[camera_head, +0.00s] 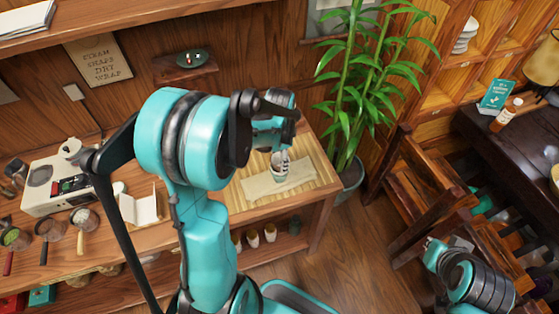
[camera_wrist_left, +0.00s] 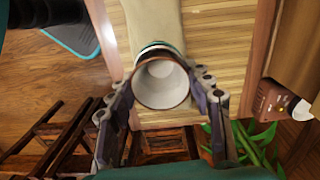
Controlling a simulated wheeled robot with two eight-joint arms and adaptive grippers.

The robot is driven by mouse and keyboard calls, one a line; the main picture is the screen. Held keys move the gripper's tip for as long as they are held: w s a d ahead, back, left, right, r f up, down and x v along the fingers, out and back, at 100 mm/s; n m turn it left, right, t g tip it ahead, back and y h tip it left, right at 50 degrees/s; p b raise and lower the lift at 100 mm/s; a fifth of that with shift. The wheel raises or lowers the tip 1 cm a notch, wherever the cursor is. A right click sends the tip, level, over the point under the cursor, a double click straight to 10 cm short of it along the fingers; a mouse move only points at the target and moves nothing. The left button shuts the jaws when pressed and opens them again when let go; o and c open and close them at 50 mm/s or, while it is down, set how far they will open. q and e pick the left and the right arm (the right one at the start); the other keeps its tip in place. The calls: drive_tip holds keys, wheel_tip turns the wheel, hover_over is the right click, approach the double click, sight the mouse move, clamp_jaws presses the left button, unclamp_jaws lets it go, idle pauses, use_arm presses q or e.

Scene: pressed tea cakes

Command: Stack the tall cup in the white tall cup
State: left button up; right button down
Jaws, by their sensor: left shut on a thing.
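My left gripper (camera_head: 282,158) is shut on a cup over the cloth runner (camera_head: 252,188) on the side table. In the left wrist view this cup (camera_wrist_left: 163,82) sits between the fingers (camera_wrist_left: 162,105), with a brown rim and a white, empty inside. A teal and white band (camera_wrist_left: 157,46) shows just past its rim. In the head view a whitish cup with a greenish band (camera_head: 279,176) shows under the fingers. I cannot tell whether these are one cup or two, one in the other.
A potted bamboo plant (camera_head: 362,85) stands close to the table's right end. A cream machine (camera_head: 45,190) and several handled strainers (camera_head: 82,217) stand on the counter at left. Small cups (camera_head: 269,232) stand on the shelf below. Wooden chairs (camera_head: 410,185) are at right.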

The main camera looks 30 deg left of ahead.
use_arm(q)
drive_tip(key=shift+f, duration=0.2)
drive_tip(key=o, duration=1.2)
drive_tip(key=shift+r, duration=0.1)
drive_tip(key=shift+r, duration=0.1)
